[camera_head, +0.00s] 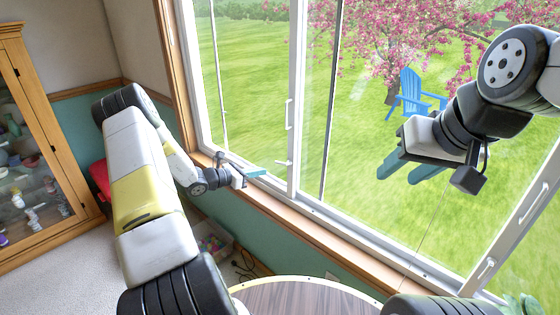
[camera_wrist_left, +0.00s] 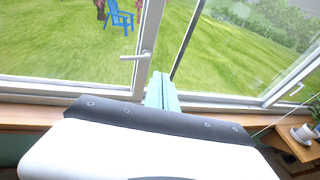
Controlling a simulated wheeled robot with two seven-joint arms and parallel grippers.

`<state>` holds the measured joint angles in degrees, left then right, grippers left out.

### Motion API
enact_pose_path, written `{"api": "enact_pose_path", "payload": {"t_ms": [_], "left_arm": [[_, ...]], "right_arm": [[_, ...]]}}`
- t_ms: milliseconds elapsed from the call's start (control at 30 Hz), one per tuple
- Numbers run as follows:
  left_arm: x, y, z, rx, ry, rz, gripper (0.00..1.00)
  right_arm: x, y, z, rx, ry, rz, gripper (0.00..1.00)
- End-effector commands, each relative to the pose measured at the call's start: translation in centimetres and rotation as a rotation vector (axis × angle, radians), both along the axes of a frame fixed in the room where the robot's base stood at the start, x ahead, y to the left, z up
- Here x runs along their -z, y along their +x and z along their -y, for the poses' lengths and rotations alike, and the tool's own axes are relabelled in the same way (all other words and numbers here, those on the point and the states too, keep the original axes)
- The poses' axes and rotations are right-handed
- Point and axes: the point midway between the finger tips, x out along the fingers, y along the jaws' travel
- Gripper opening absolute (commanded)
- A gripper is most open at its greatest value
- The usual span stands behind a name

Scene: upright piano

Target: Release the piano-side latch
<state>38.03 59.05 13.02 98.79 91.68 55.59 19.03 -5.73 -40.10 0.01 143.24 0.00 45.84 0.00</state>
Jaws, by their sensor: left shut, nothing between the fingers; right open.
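One small white window latch (camera_head: 283,163) sits low on the middle upright of the window; the left wrist view shows this latch (camera_wrist_left: 135,56) with its lever sticking out sideways. A second latch (camera_head: 487,267) is low on the right-hand frame. No piano is in view, so I cannot tell which latch is on its side. My left gripper (camera_head: 260,172) is shut and empty, just left of the middle latch; its teal fingertips (camera_wrist_left: 161,88) look close to the latch, but contact is not clear. My right gripper (camera_head: 409,174) is open and empty, raised before the right pane.
A wooden sill (camera_head: 335,246) runs beneath the window. A round wooden table (camera_head: 300,296) stands at the bottom, with a plant (camera_head: 521,304) at right. A glass cabinet (camera_head: 35,150) stands left. A toy bin (camera_head: 214,242) is on the floor. A blue chair (camera_head: 411,92) is outside.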

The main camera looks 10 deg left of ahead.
Motion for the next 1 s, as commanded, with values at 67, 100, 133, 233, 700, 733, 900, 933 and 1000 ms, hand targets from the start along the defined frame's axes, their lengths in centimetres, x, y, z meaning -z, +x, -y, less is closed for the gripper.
{"api": "enact_pose_path", "payload": {"t_ms": [67,100,133,233,700,733,900,933,1000], "left_arm": [[3.0,0.5,-1.8,-0.092,-0.08,-0.043,0.0],[4.1,0.7,-2.4,-0.128,-0.11,-0.059,0.0],[4.7,0.8,-2.8,-0.15,-0.129,-0.068,0.0],[6.0,1.1,-3.7,-0.199,-0.168,-0.087,0.0],[7.8,6.7,0.4,-0.207,-0.176,-0.091,0.0],[7.9,7.2,0.7,-0.207,-0.176,-0.09,0.0],[7.7,9.9,2.4,-0.208,-0.175,-0.089,0.0],[7.4,10.2,2.5,-0.209,-0.175,-0.089,0.0],[6.9,10.9,2.8,-0.209,-0.175,-0.089,0.0]], "right_arm": [[0.0,0.0,0.0,0.0,0.0,0.0,0.45],[0.0,0.0,0.0,0.0,0.0,0.0,0.45],[0.0,0.0,0.0,0.0,0.0,0.0,0.45],[0.0,0.0,0.0,0.0,0.0,0.0,0.45],[0.0,0.0,0.0,0.0,0.0,0.0,0.45],[0.0,0.0,0.0,0.0,0.0,0.0,0.45],[0.0,0.0,0.0,0.0,0.0,0.0,0.45],[0.0,0.0,0.0,0.0,0.0,0.0,0.45],[0.0,0.0,0.0,0.0,0.0,0.0,0.45]]}}
